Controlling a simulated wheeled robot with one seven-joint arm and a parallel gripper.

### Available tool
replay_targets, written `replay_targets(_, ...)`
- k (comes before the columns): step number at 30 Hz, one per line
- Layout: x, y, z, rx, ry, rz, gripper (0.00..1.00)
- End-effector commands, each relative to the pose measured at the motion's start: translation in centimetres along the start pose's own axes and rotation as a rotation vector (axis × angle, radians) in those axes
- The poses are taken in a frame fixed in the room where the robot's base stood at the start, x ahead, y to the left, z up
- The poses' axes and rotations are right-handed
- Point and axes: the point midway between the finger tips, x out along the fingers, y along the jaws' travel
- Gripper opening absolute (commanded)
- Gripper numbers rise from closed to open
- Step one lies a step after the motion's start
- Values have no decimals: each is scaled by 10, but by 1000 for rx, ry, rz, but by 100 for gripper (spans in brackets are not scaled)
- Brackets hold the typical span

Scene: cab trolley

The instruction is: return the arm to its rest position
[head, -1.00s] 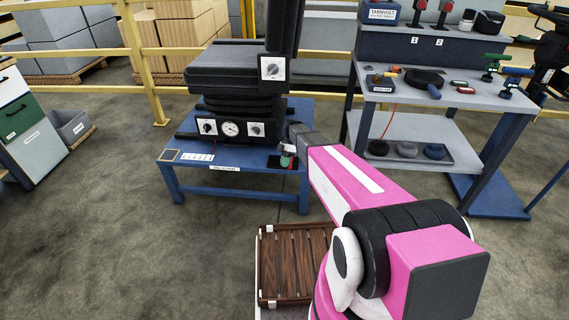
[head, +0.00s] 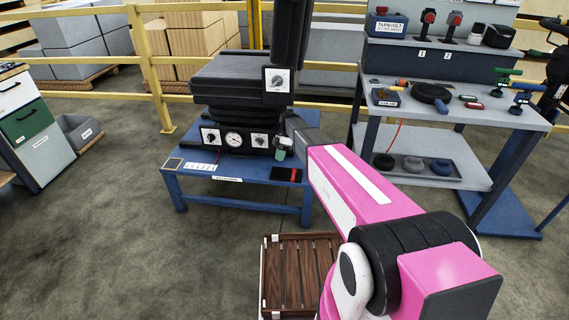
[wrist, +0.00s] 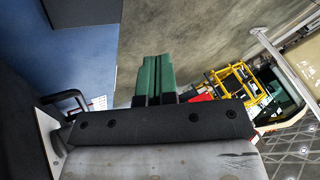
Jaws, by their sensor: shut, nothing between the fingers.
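My pink arm (head: 360,190) reaches from the lower right toward the blue stand. Its dark wrist ends in my gripper (head: 283,143), just right of the gauge panel and above the stand's right side. The gripper's green fingers (wrist: 156,78) are together in the wrist view, with nothing between them. In the head view the fingertips are small and partly merge with the things behind. I cannot tell the exact gap to the panel.
The blue stand (head: 250,195) carries a black seat (head: 230,78), a gauge panel (head: 235,140) and a red-and-black item (head: 287,174). A grey trolley (head: 455,108) with tools stands right. A wooden slatted platform (head: 300,270) lies below my arm.

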Motion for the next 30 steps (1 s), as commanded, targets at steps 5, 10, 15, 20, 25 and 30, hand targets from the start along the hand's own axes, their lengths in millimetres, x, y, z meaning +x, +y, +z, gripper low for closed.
replay_targets(5, -2, 0, -2, 0, 0, 0, 0)
replay_targets(10, -1, 0, -2, 0, 0, 0, 0)
replay_targets(15, -1, -5, -1, 19, -3, 5, 0)
replay_targets(20, 3, -36, 9, 184, -30, 50, 0)
replay_targets(25, 10, -93, 29, 525, -66, 155, 0)
replay_targets(30, 14, -153, 48, 901, -73, 289, 0)
